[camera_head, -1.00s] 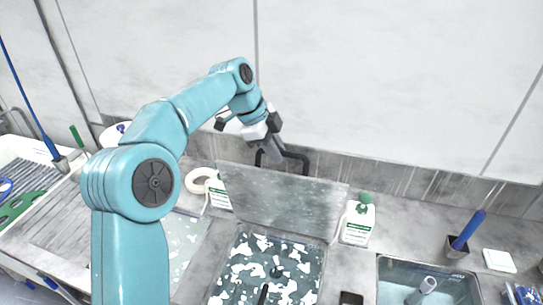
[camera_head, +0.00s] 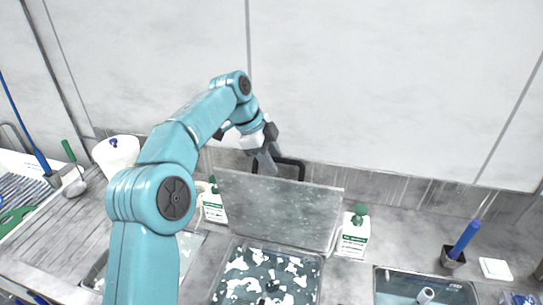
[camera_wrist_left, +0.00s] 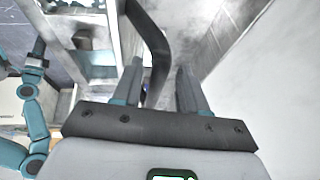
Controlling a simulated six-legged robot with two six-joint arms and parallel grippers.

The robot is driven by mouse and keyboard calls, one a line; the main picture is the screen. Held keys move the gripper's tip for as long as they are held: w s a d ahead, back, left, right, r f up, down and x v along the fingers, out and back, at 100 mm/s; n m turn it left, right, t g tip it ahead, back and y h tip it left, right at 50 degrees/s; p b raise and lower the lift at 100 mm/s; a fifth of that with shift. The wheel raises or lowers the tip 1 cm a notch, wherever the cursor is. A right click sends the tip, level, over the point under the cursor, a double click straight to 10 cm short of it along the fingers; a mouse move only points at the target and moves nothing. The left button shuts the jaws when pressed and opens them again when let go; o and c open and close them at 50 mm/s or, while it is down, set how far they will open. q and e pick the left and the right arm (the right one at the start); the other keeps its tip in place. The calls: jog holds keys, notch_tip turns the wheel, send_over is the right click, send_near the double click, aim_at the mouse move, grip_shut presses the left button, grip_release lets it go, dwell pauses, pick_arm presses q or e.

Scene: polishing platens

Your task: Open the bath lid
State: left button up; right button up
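The bath lid (camera_head: 278,208) is a grey plate. It stands raised, close to upright, along the back of the bath (camera_head: 318,268), whose mottled contents are exposed. A black handle (camera_head: 298,164) rises at the lid's top edge and also shows in the left wrist view (camera_wrist_left: 158,55). My left gripper (camera_head: 267,165) is at the left part of this handle. In the left wrist view its two fingers (camera_wrist_left: 160,85) stand apart, with the handle between them and a gap on the right side. My right arm shows at the left of that view; its gripper (camera_wrist_left: 37,60) is too small to read.
White bottles with green caps stand left (camera_head: 213,205) and right (camera_head: 354,232) of the lid. A second basin (camera_head: 455,292) is at lower right, with a blue-handled tool (camera_head: 465,240) behind it. A white bucket (camera_head: 115,152) stands at left. The wall is close behind the handle.

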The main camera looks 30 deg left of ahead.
pick_arm(q)
jog(key=shift+w, duration=0.1)
jog(key=shift+s+r, duration=0.25)
jog(key=shift+r, duration=0.15)
jog(key=v, duration=0.4)
jog(key=shift+w+a+r, duration=0.2)
jog(key=shift+a+r, duration=0.05)
jog(key=shift+a, duration=0.05)
jog(key=shift+v, duration=1.05)
jog(key=shift+s, duration=0.1)
jog(key=shift+s+d, duration=0.1)
jog(key=shift+s, duration=0.05)
